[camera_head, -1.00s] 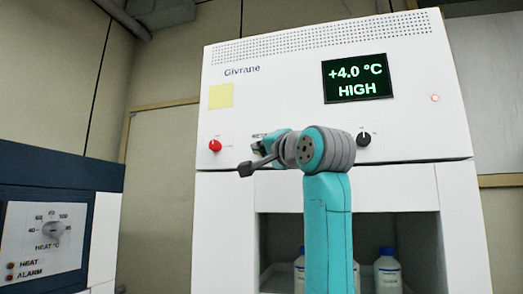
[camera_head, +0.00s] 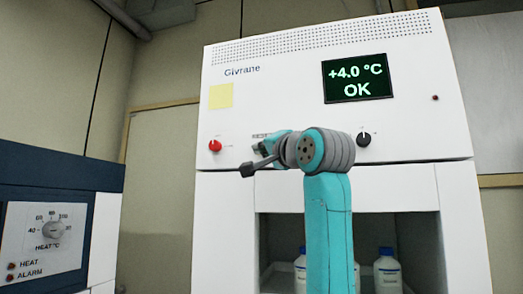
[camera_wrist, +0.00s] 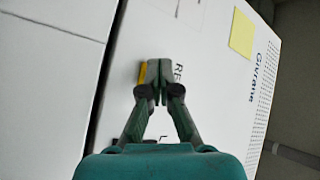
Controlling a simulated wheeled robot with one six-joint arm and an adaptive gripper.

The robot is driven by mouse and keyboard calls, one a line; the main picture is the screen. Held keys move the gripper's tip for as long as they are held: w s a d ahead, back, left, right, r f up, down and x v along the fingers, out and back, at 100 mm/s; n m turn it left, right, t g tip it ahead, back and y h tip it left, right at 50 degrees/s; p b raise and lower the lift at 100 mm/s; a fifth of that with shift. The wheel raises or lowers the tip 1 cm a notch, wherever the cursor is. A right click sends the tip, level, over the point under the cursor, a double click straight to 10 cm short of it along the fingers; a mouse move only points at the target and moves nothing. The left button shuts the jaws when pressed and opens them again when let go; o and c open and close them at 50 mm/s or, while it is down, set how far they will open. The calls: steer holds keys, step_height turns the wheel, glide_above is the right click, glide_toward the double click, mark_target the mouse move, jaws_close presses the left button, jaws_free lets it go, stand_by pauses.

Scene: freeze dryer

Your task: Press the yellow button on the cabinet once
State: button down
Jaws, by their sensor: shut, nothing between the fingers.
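The white cabinet (camera_head: 230,180) carries a dark display (camera_head: 358,78) that reads "+4.0 °C OK" in green. The yellow button (camera_wrist: 142,73) shows in the wrist view as a small yellow piece on the white front, just beside my fingertips and partly hidden by them. In the head view my gripper and arm hide the button. My gripper (camera_wrist: 158,92) is shut and empty, with its tips close to the panel by the button; I cannot tell whether they touch it. In the head view my gripper (camera_head: 260,148) is in front of the panel's lower part.
A red knob (camera_head: 215,146) and a black knob (camera_head: 363,139) flank my gripper. A yellow note (camera_head: 221,95) is stuck higher up. A small unlit lamp (camera_head: 435,98) is at right. White bottles (camera_head: 387,270) stand in the bay below. A blue machine (camera_head: 60,175) stands at left.

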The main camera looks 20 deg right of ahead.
steer(key=shift+s+a, duration=0.45)
steer(key=shift+s, duration=0.2)
steer(key=shift+a, duration=0.1)
steer(key=s+a, duration=0.1)
steer(key=s, duration=0.1)
steer(key=s+a, duration=0.1)
steer(key=s, duration=0.1)
steer(key=shift+a, duration=0.4)
stand_by(0.9)
